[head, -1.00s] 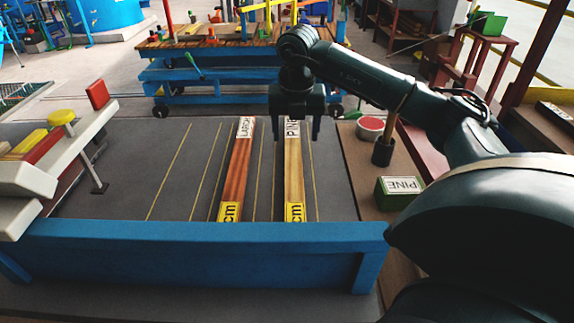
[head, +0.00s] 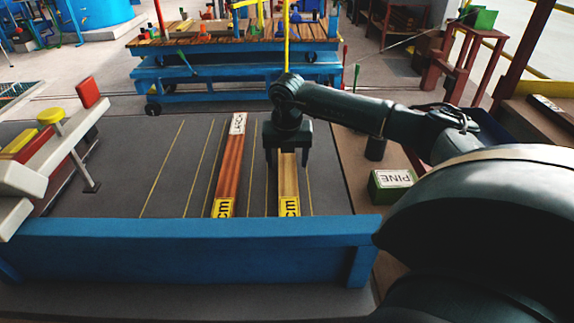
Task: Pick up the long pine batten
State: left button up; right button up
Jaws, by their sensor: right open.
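The pine batten (head: 289,178) is a pale wooden strip with a yellow "cm" label at its near end. It lies flat on the grey bed, and my gripper hides its far part. My right gripper (head: 287,163) points down over the pine batten with its fingers open, one on each side of the batten as seen here. I cannot tell whether the fingers touch it. The reddish larch batten (head: 228,170) lies parallel to the left, with a white label at its far end and a yellow one at its near end. My left gripper is out of view.
A blue beam (head: 190,234) edges the front of the grey bed (head: 110,190). A green box (head: 390,185) labelled "PINE" sits on the brown ledge at right. A pale panel with red and yellow controls stands at left. A blue wagon (head: 240,72) is behind.

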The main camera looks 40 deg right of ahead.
jog(key=c, duration=1.3)
jog(key=shift+r, duration=0.1)
